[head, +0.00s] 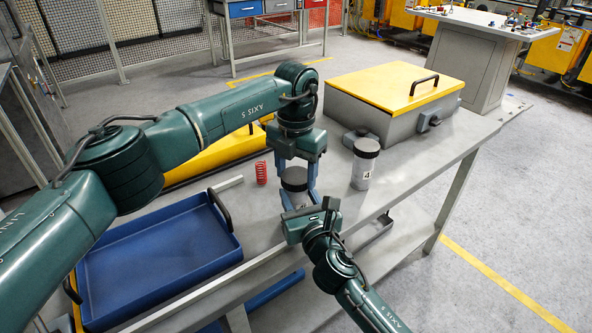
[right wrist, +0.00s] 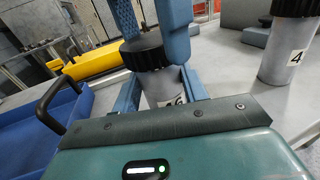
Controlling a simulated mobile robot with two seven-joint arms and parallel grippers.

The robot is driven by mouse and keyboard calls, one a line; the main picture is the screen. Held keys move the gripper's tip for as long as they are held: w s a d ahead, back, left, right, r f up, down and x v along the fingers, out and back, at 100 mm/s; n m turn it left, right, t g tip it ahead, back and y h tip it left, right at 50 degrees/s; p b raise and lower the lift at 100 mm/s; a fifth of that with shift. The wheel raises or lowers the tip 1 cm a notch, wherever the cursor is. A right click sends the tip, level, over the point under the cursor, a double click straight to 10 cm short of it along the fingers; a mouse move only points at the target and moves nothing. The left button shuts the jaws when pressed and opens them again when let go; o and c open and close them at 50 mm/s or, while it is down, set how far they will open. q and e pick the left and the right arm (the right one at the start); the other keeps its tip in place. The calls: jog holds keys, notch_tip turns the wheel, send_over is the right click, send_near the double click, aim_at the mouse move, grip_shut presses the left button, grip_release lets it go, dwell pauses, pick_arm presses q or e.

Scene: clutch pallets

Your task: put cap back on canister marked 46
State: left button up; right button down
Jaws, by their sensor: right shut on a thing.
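The canister marked 46 (right wrist: 158,86) is a grey cylinder with a white label, partly hidden behind my gripper in the right wrist view. My right gripper (head: 300,212) is shut on its body from the front. The black ribbed cap (right wrist: 143,52) is at the canister's top, looking slightly tilted; I cannot tell whether it is fully seated. My left gripper (head: 298,185) points down from above, its blue fingers apart on either side of the cap. Any contact between those fingers and the cap is unclear.
Another capped canister (head: 363,168), its label showing a 4, stands to the right. A red spring (head: 261,172) stands to the left. A blue tray (head: 155,262) is at front left. A grey box with a yellow lid (head: 395,86) stands behind.

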pick_arm(q)
jog(key=o, duration=0.5)
jog(key=shift+o, duration=0.2)
jog(key=shift+r, duration=0.15)
notch_tip(320, 180, up, 12)
pick_arm(e)
jog(key=c, duration=0.7)
grip_release()
jog(key=v, duration=1.3)
jog(key=shift+s, duration=0.1)
